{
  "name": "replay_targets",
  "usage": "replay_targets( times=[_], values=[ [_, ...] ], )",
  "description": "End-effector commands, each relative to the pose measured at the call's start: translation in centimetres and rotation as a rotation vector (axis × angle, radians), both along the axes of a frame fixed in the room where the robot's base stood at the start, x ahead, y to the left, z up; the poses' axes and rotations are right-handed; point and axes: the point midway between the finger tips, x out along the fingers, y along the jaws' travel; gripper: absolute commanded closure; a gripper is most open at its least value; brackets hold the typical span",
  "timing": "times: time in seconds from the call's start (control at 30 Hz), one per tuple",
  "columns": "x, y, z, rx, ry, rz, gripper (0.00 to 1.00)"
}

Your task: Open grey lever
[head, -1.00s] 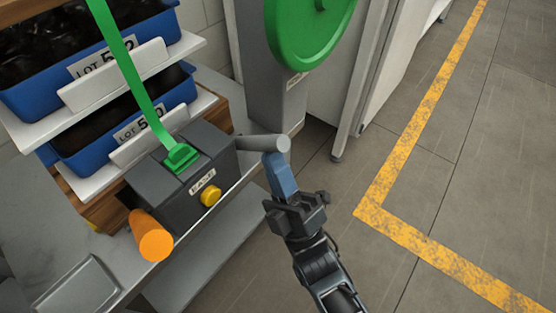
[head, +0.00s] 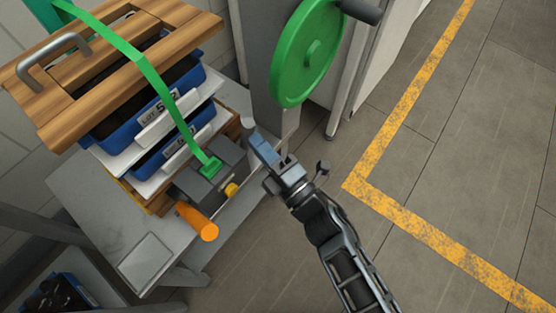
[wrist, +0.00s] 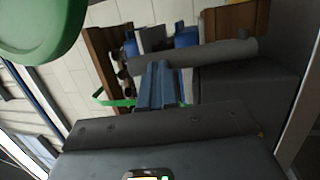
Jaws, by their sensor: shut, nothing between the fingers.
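The grey lever is a round grey bar on the dark box (head: 192,188). In the head view only its pale tip (head: 248,124) shows, just past my gripper's fingers; the rest is largely hidden. In the wrist view the lever (wrist: 215,54) lies across the picture, right at the far end of my fingers. My gripper (head: 258,143), with blue fingers, is shut with nothing in it. The fingers also show in the wrist view (wrist: 157,82). I cannot tell whether they touch the lever.
A green strap (head: 160,88) runs over the stacked blue crates (head: 190,141). A green wheel (head: 305,50) stands behind. The floor to the right is clear.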

Motion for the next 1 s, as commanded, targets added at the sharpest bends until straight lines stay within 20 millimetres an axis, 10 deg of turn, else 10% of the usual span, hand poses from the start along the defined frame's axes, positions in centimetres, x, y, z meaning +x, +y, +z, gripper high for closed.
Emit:
replay_targets(
  times=[1.0],
  values=[
    [2.4,3.1,1.8,-0.2,0.155,0.002,1.0]
  ],
)
